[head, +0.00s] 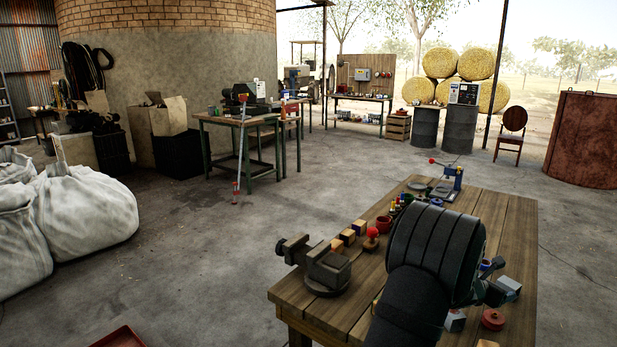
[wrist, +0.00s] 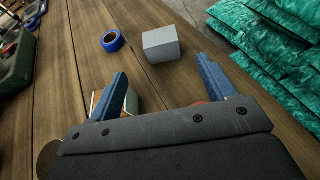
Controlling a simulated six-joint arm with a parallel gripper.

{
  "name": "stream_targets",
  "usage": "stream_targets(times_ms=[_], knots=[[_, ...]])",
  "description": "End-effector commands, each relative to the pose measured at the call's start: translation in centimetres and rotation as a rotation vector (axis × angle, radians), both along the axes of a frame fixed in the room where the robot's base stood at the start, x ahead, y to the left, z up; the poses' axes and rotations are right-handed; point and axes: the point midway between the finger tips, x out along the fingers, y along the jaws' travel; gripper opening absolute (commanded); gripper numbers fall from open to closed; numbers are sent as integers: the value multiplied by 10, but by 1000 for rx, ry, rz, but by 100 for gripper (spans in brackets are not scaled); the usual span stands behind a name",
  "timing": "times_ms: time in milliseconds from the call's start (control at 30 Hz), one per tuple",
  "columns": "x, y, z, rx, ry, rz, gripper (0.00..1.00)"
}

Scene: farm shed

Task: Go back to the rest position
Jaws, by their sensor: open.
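My gripper shows in the wrist view (wrist: 165,95) with its two blue fingers spread wide apart and nothing held between them. It is above the wooden table (head: 518,230). A grey block (wrist: 161,45) lies on the table just beyond the fingertips, and a blue tape roll (wrist: 113,41) lies to its left. In the head view my dark arm covers part of the table, and the gripper end is mostly hidden behind it on the right side. A grey block (head: 509,286) and a red round item (head: 493,319) lie close to it there.
A vise (head: 318,268) stands at the table's left edge. Wooden blocks (head: 348,237), a red-knobbed item (head: 371,238) and a blue device (head: 452,175) stand farther back. Green bags (wrist: 265,45) lie beyond the table's edge. The far right tabletop is clear.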

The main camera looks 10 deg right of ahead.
Motion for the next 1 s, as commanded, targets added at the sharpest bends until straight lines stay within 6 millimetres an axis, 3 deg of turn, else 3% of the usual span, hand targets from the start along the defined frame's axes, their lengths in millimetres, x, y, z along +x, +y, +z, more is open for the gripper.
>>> stream_targets(times_ms=[200,933,1000], knots=[[-13,30,13,0,1,0,76],[31,-77,-37,0,1,-1,76],[31,-76,-23,-4,-4,-1,76]])
